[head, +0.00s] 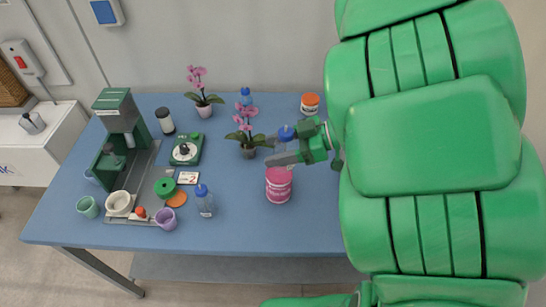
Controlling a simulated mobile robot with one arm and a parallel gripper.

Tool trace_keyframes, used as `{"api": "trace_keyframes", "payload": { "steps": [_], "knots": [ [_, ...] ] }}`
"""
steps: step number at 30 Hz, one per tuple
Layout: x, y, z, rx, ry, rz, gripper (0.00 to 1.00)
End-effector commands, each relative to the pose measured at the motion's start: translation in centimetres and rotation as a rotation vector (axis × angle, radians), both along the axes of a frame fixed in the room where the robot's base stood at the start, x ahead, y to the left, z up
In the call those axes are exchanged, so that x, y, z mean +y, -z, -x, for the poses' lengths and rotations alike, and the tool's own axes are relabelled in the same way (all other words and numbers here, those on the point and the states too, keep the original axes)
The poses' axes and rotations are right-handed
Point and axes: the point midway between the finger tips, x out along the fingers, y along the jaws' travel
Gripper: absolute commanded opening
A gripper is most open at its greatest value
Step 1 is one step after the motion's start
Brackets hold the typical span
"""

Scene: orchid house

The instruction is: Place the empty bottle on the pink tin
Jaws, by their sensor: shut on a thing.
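My gripper (277,152) is shut on a bottle with a blue cap (287,133). The cap shows above the grey fingers, and most of the bottle's body is hidden by them. I cannot tell whether it holds liquid. The pink tin (278,186) stands on the blue table just below the gripper in the picture. The fingers partly overlap the view of its top. I cannot tell whether the bottle touches the tin.
An orchid (249,152) stands close left of the gripper. Another blue-capped bottle (205,205) stands front left of the tin. A white jar with an orange lid (310,104) is at the back. Cups and a green machine (120,112) fill the left. The table (245,228) is clear at the front.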

Motion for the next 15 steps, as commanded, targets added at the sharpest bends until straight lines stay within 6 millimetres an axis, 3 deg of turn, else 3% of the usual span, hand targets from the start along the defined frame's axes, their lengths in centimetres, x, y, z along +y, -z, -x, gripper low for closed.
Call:
{"api": "trace_keyframes", "payload": {
  "steps": [15],
  "knots": [
    [1.0,3.7,-2.8,0.002,0.000,0.000,0.29]
  ]
}}
